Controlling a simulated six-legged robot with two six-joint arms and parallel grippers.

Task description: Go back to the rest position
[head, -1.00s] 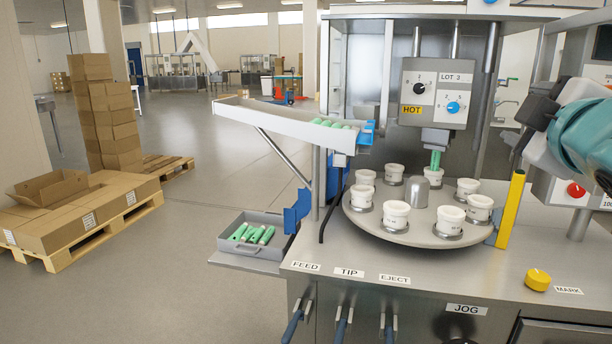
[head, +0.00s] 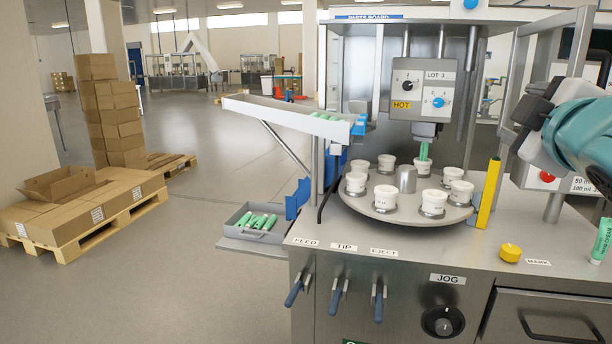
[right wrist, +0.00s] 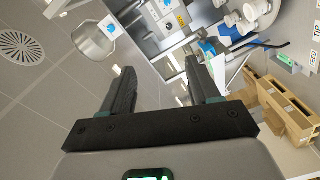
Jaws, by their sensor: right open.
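My right gripper (right wrist: 160,65) is open and empty in the right wrist view, with its two dark fingers apart. In the head view its dark end (head: 527,112) hangs in the air at the right, in front of the filling machine, clear of the turntable (head: 385,212). White cups (head: 356,183) stand in holders around the turntable. A green tube (head: 424,151) hangs under the control box (head: 424,90). My left gripper is not in view.
A grey tray (head: 240,234) of green tubes sits at the counter's left, below a sloping chute (head: 285,112). A yellow post (head: 488,194) and yellow button (head: 510,252) stand on the counter. Boxes (head: 85,210) lie on a pallet at left. Open floor lies between.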

